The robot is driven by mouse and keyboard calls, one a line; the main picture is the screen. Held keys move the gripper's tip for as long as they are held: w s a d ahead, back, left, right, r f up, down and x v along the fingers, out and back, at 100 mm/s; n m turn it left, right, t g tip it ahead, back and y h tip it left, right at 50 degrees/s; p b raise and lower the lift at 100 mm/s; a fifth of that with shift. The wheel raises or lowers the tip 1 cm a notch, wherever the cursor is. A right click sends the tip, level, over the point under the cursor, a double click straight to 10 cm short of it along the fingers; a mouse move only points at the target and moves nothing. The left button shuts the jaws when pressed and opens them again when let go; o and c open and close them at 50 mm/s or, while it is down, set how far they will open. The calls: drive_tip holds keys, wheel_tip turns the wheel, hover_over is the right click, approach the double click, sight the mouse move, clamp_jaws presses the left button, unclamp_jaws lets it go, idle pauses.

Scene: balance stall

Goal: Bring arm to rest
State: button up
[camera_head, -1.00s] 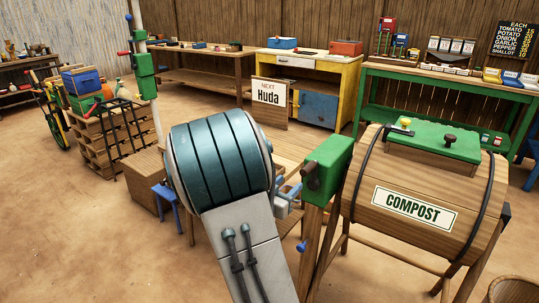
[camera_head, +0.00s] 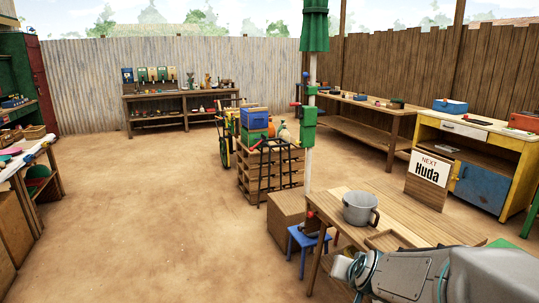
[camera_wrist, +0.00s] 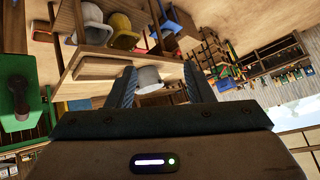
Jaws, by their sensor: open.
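My arm (camera_head: 415,276) reaches in from the lower right of the head view, low over the near edge of the wooden table (camera_head: 370,205). My gripper (camera_wrist: 160,72) shows in the wrist view with its two dark fingers apart and nothing clasped between them. In the head view the wrist end of my arm is at the bottom edge, and its fingers are hard to make out. A grey metal pot (camera_head: 360,208) stands upright on the table, beyond my gripper and apart from it. The pot also shows between the fingers in the wrist view (camera_wrist: 148,80).
A "Next Huda" sign (camera_head: 428,178) stands behind the table. A green and white post (camera_head: 309,120) and a blue stool (camera_head: 306,243) are at its left. Stacked crates (camera_head: 270,170) stand further back. The dirt floor (camera_head: 150,225) at left is clear.

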drive_tip(key=s+a+r+n+g+p, duration=0.1)
drive_tip(key=s+r+n+g+p, duration=0.1)
drive_tip(key=s, duration=0.6)
drive_tip(key=s+a+r+n+g+p, duration=0.2)
drive_tip(key=s+r+g, duration=0.1)
drive_tip(key=s, duration=0.6)
drive_tip(key=shift+s+a+r+g, duration=0.15)
drive_tip(key=shift+s+r+g, duration=0.1)
drive_tip(key=shift+r+g, duration=0.25)
